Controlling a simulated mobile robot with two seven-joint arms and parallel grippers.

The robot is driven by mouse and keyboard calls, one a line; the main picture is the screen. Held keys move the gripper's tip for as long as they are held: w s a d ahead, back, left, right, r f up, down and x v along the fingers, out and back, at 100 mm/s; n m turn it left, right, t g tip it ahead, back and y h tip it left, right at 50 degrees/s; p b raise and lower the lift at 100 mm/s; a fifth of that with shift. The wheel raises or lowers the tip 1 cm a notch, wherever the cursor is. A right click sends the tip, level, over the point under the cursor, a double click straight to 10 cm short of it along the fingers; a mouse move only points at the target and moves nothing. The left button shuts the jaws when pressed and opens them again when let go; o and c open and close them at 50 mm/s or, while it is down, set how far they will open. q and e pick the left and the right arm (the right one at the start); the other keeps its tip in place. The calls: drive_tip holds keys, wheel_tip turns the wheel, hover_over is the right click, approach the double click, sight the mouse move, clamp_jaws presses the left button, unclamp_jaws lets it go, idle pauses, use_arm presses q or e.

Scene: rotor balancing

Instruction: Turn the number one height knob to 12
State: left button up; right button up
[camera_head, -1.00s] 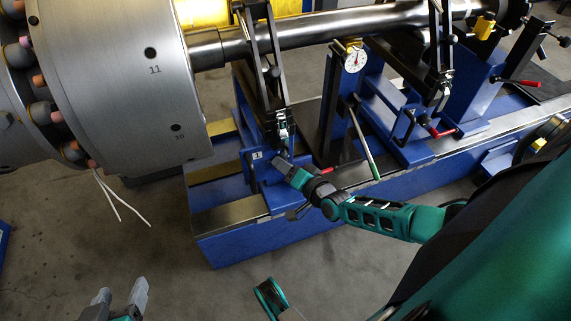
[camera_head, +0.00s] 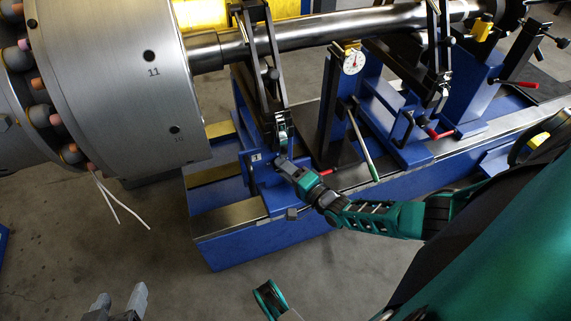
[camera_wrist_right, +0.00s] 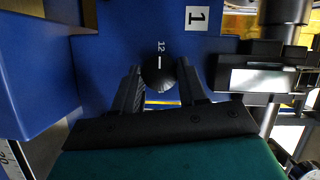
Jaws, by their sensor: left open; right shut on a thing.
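The number one height knob (camera_wrist_right: 158,78) is a round black knob on a blue stand face, below a white plate marked 1 (camera_wrist_right: 197,18). Its white line points up at the 12 (camera_wrist_right: 160,46) printed above it. My right gripper (camera_wrist_right: 160,84) is shut on the knob, one finger on each side. In the head view the right gripper (camera_head: 283,163) is at the blue stand (camera_head: 262,178), beside the number plate (camera_head: 255,157); the knob is hidden there. My left gripper (camera_head: 118,300) is open and empty, low over the floor at bottom left.
The large steel rotor (camera_head: 110,85) and its shaft (camera_head: 330,28) lie above the stands. A dial gauge (camera_head: 353,62), a green-tipped lever (camera_head: 364,150) and a red handle (camera_head: 328,172) stand right of the gripper. The floor in front of the blue base (camera_head: 265,245) is clear.

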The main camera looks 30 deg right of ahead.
drive_tip(key=o, duration=1)
use_arm(q)
drive_tip(key=shift+w, duration=0.1)
use_arm(e)
drive_tip(key=shift+o, duration=0.3)
use_arm(q)
drive_tip(key=shift+r, duration=0.1)
drive_tip(key=p, duration=0.1)
drive_tip(key=a+r+p, duration=0.1)
drive_tip(key=p, duration=0.1)
drive_tip(key=shift+s+r, duration=0.1)
drive_tip(key=shift+s, duration=0.15)
use_arm(e)
drive_tip(key=s+d+r, duration=0.1)
drive_tip(key=s+d, duration=0.1)
drive_tip(key=s, duration=1)
drive_tip(key=shift+s, duration=0.35)
use_arm(q)
drive_tip(key=shift+r, duration=0.15)
